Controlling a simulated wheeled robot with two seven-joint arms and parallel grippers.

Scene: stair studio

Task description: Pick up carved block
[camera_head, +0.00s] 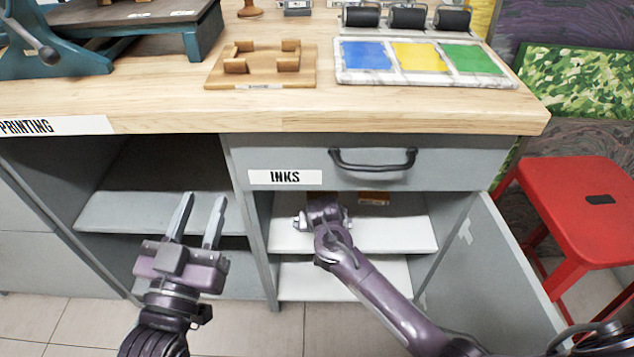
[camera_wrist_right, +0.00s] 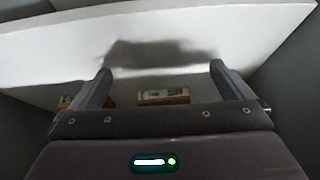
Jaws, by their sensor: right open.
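A small orange-brown block (camera_head: 373,198) shows at the back of the upper white shelf (camera_head: 400,232), under the INKS drawer. It may be the carved block, but its carving is too small to make out. In the right wrist view, a brown block with a pale, patterned face (camera_wrist_right: 163,96) shows between the fingers, beyond the palm edge and partly hidden by it. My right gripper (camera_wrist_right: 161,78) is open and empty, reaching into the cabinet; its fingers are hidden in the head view. My left gripper (camera_head: 202,204) is open and empty before the left compartment.
The INKS drawer (camera_head: 345,160) is shut above the shelf, under the wooden worktop (camera_head: 400,118). The cabinet door (camera_head: 490,275) stands open on the right, near a red stool (camera_head: 575,205). Another brown item (camera_wrist_right: 66,101) is partly visible at left in the wrist view.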

